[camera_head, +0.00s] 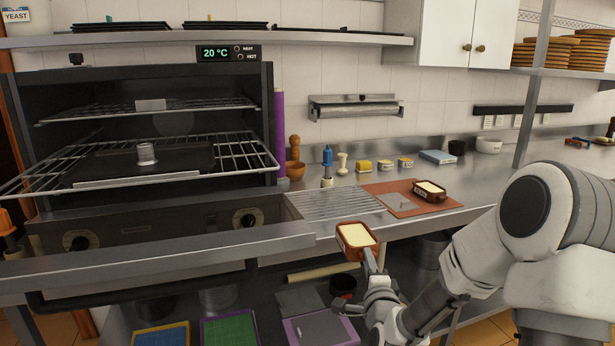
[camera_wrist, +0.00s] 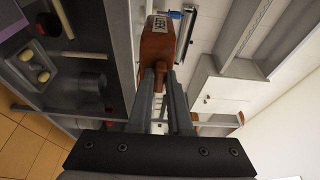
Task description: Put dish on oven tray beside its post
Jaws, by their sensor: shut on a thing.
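My gripper (camera_head: 371,262) is shut on a brown dish with a pale, creamy filling (camera_head: 357,238), held in front of the counter edge. In the wrist view the dish (camera_wrist: 157,46) sits between the fingertips (camera_wrist: 161,78), and its filling is hidden there. The dark oven tray (camera_head: 105,164) lies on the lower wire rack of the open oven, to the left of and apart from the dish. A short metal post (camera_head: 146,153) stands on the tray. A second similar dish (camera_head: 430,190) sits on a reddish-brown mat (camera_head: 392,199) on the counter.
The lower rack (camera_head: 235,152) sticks out of the oven under an upper rack (camera_head: 150,104). A purple roll (camera_head: 279,133) stands at the oven's right side. A slatted grill (camera_head: 335,204) lies between oven and mat. Bottles and small tubs line the counter's back.

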